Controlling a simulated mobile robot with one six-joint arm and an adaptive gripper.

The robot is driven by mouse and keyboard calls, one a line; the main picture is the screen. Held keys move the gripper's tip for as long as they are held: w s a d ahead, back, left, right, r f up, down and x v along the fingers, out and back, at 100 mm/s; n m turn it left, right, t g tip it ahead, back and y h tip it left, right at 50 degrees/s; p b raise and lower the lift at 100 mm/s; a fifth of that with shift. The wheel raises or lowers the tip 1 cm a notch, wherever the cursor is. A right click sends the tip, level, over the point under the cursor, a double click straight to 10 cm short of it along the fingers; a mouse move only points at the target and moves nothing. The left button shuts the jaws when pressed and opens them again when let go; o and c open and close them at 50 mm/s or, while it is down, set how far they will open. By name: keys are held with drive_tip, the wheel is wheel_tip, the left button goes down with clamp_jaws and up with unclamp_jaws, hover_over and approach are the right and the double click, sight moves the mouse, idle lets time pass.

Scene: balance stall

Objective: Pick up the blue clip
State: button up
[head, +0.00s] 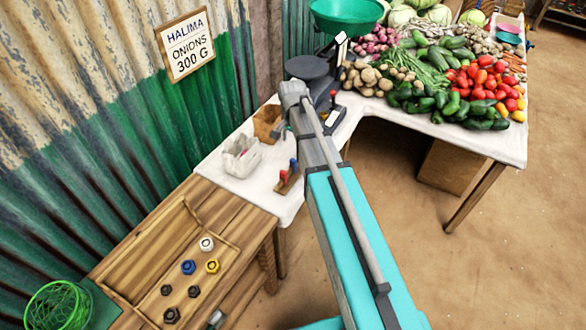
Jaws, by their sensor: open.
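The blue clip (293,164) sits upright beside a red clip (284,176) on a small wooden holder (289,184) near the front edge of the white-topped table. My arm passes just to the right of the holder and reaches beyond it. My gripper (282,131) is mostly hidden by my own arm; only a small grey part seems to show, beyond the clips and apart from them. I see nothing held in it.
A white basket (241,157) stands left of the clips, and a brown box (267,123) is behind it. A balance with a green pan (346,14) stands at the back. Vegetables cover the table's right. A wooden tray (127,268) with several hex nuts is at front left.

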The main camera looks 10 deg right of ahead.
sight(293, 159)
drive_tip(key=shift+f+b, duration=2.15)
drive_tip(key=shift+f, duration=0.3)
drive_tip(key=shift+d+f+b, duration=0.15)
drive_tip(key=shift+f+b, duration=2.45)
drive_tip(key=c, duration=0.9)
